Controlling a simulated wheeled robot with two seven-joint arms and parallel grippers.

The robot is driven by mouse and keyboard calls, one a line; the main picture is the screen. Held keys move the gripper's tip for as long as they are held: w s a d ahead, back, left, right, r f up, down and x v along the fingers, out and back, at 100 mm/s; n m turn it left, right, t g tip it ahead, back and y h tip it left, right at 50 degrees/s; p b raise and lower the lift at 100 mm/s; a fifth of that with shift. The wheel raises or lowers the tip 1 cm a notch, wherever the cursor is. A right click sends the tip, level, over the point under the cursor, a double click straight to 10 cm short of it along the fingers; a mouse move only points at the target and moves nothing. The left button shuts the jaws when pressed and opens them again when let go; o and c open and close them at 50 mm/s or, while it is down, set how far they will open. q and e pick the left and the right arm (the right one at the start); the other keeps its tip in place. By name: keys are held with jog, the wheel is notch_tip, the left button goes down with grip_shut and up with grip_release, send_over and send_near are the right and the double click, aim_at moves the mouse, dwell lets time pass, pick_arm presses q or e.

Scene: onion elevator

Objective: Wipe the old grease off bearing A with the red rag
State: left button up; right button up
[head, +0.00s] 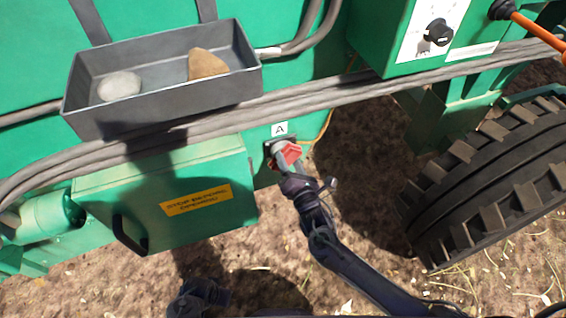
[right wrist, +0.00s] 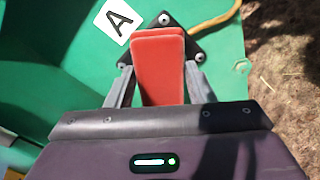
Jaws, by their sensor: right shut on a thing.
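My right gripper (head: 283,160) is shut on the red rag (head: 288,153), a folded flat red pad. In the right wrist view the rag (right wrist: 158,68) stands between the two grey fingers. Bearing A (right wrist: 187,47) is a dark flange with bolts on the green panel, under the white label "A" (head: 279,129). The rag's far end is over the bearing and hides its middle; I cannot tell whether they touch. A dark part at the bottom of the head view seems to be my left gripper (head: 198,298); its fingers are not clear.
A grey tray (head: 160,112) with a pale round stone (head: 119,86) and a brown lump (head: 207,64) is at upper left. Thick grey cables (head: 340,93) run above the bearing. A green box (head: 160,180) with a warning label is left, a large tyre (head: 490,180) right.

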jog(key=shift+s+a, duration=0.25)
jog(key=shift+a, duration=0.6)
jog(key=shift+s+a, duration=0.2)
jog(key=shift+a, duration=0.65)
jog(key=p, duration=0.4)
send_near(275, 160)
jog(key=shift+x, duration=0.85)
